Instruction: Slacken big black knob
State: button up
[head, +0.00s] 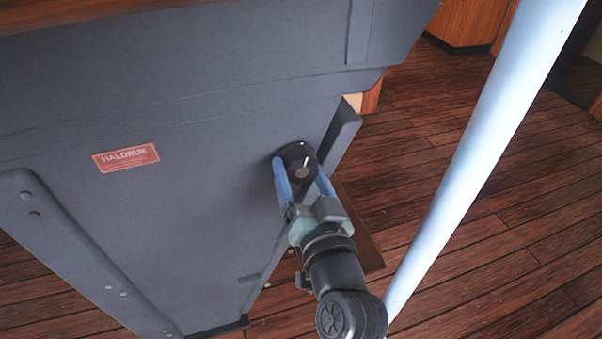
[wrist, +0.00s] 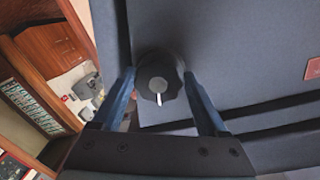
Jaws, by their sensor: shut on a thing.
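The big black knob (head: 296,155) sits on the side of a dark grey console, near its right edge. It has a white pointer line on its face. In the wrist view the knob (wrist: 158,84) is in the middle, with the white line pointing down in the picture. My gripper (head: 303,172) reaches it from below in the head view, its blue fingers on either side of the knob. In the wrist view my gripper (wrist: 160,88) is shut on the knob. The finger contact spots are partly hidden by the knob.
The grey console (head: 200,215) fills the left of the head view and carries a red HALDRUK label (head: 126,158). A pale blue-white pole (head: 480,150) slants down right of my arm. Dark wooden planks (head: 480,250) cover the open floor at right.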

jog(key=o, duration=1.3)
jog(key=p+v, duration=0.1)
jog(key=v, duration=1.2)
